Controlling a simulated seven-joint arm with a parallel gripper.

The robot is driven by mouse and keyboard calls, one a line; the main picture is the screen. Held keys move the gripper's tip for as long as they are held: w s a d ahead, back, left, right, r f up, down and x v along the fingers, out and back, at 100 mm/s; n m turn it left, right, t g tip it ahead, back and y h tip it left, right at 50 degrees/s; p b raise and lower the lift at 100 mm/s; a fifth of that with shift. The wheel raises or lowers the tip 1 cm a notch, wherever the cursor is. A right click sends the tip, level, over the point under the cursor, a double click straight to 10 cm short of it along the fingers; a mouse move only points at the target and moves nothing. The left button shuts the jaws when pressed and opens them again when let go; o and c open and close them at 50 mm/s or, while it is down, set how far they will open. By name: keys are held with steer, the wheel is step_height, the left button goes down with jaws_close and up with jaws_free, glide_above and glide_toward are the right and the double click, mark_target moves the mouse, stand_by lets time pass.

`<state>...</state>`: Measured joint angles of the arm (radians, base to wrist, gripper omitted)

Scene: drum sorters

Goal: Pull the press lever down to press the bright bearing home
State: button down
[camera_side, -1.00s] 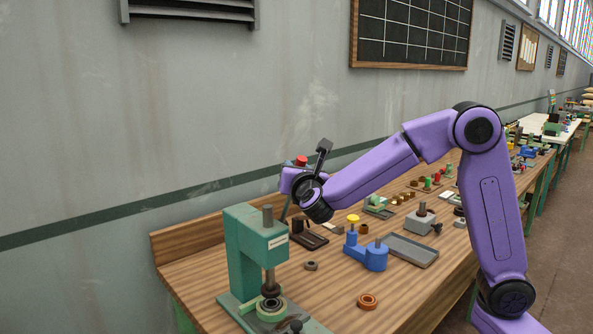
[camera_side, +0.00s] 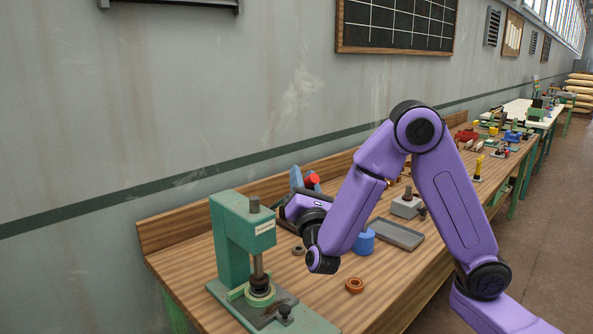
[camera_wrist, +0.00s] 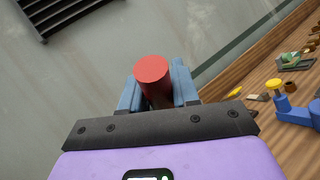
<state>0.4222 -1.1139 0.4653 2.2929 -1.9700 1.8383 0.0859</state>
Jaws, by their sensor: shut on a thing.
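The green press (camera_side: 228,240) stands at the front left of the bench. Its ram (camera_side: 257,265) is down at a pale ring, which seems to be the bright bearing (camera_side: 262,293), on the base; the ram partly covers the ring, so its seating cannot be told. My gripper (camera_side: 303,180) is shut on a red knob (camera_side: 312,181), which appears to be the press lever's end. The red knob (camera_wrist: 152,80) also shows between the blue fingers in the wrist view. The lever's rod is hidden behind my arm.
A blue stand (camera_side: 364,243) is partly behind my arm, beside a grey tray (camera_side: 398,234). The wall is close behind.

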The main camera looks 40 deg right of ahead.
steer(key=shift+s+f+m+h, duration=0.3)
steer(key=shift+s+f, duration=0.1)
steer(key=c, duration=0.9)
jaws_free()
steer(key=shift+v, duration=3.75)
